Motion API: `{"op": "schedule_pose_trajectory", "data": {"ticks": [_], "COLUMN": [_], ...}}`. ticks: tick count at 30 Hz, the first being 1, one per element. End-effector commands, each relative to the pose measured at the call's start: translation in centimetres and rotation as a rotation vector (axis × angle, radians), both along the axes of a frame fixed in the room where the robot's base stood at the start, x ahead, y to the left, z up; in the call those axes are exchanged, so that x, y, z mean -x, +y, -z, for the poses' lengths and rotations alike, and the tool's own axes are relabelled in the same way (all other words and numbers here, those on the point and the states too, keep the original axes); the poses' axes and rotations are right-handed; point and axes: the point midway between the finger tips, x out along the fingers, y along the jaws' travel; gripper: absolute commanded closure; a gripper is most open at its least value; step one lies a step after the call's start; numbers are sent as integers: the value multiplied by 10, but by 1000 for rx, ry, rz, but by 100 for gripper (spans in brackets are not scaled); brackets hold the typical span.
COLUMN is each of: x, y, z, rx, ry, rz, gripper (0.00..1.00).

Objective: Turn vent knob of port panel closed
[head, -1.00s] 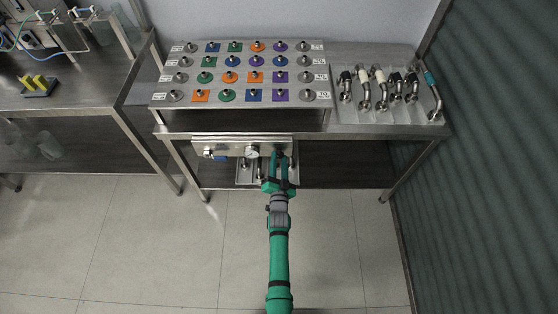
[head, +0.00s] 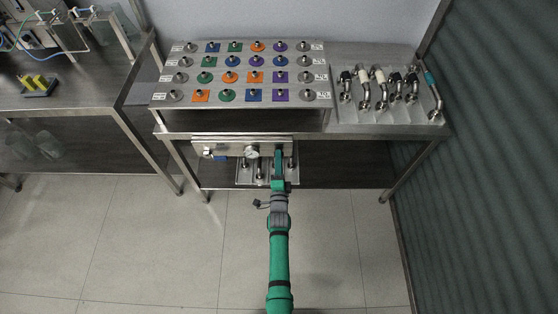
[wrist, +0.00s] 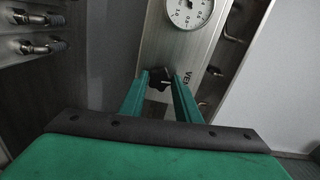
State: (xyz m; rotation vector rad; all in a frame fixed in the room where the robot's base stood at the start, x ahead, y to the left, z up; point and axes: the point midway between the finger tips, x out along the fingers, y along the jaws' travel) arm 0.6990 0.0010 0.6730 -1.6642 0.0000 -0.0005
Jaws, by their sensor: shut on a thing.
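The port panel (head: 235,142) is a metal strip under the front edge of the bench, with a round gauge (head: 252,153) on it. In the wrist view the vent knob (wrist: 160,80) is small and black, next to lettering that reads "VEN", with the gauge (wrist: 189,11) above it. My gripper (wrist: 161,75) has one finger on each side of the knob and is shut on it. In the head view my gripper (head: 279,152) reaches the panel's right part, seen edge-on, and hides the knob.
Metal fittings (head: 244,166) stand on a plate below the panel. Above, a rack (head: 240,100) holds rows of coloured ports. Bent pipes (head: 385,85) lie to the right. The floor in front is clear.

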Motion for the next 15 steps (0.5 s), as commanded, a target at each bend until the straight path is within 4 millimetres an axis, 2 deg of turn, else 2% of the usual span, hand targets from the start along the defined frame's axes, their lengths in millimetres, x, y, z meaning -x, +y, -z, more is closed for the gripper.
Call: {"op": "schedule_pose_trajectory", "data": {"ticks": [15], "x": [1], "y": [0], "z": [2], "rx": [-110], "ry": [3], "rz": [-1], "gripper": [93]}}
